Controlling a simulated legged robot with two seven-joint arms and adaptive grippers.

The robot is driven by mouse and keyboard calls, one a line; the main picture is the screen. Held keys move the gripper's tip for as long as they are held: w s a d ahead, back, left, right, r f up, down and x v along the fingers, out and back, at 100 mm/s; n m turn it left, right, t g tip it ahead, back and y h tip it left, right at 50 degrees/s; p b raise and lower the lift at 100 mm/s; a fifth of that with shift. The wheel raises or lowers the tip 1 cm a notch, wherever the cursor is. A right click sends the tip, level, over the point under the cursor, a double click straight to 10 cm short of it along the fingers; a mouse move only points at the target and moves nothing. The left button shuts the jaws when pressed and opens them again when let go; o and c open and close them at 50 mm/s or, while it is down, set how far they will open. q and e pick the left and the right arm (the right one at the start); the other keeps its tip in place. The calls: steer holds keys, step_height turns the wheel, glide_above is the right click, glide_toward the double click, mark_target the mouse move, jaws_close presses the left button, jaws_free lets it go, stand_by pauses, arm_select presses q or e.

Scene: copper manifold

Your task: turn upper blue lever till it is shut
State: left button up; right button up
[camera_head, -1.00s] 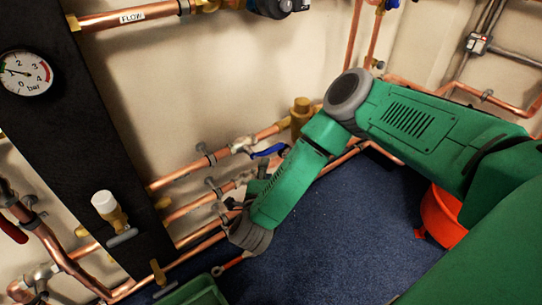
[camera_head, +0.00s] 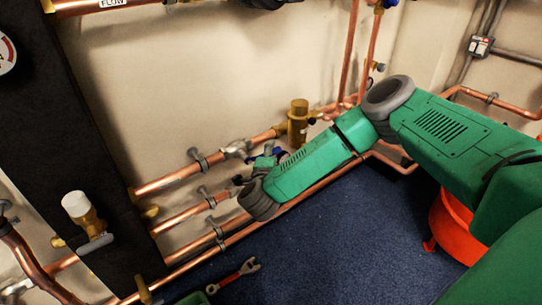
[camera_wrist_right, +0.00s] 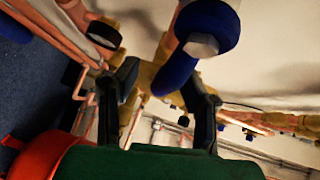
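The upper blue lever (camera_head: 281,154) sits on a valve (camera_head: 236,150) of the upper copper pipe, mostly hidden in the head view behind my right gripper (camera_head: 266,162). In the right wrist view, the blue lever (camera_wrist_right: 179,68) hangs down from its round blue hub with a grey nut, large and close. My right gripper (camera_wrist_right: 160,88) shows there with its two dark fingers apart, one on each side of the lever's lower end. I cannot tell whether a finger touches it. My left gripper is not in view.
A brass fitting (camera_head: 299,122) stands right of the valve. Copper pipes (camera_head: 180,217) run below along the wall. A wrench (camera_head: 236,275) lies on the blue floor, near a green tray (camera_head: 192,299). A red bucket (camera_head: 456,228) stands under my right arm. A black panel (camera_head: 70,130) is left.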

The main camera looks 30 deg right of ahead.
steer(key=shift+a+r, duration=0.1)
steer(key=shift+a, duration=0.25)
jaws_close()
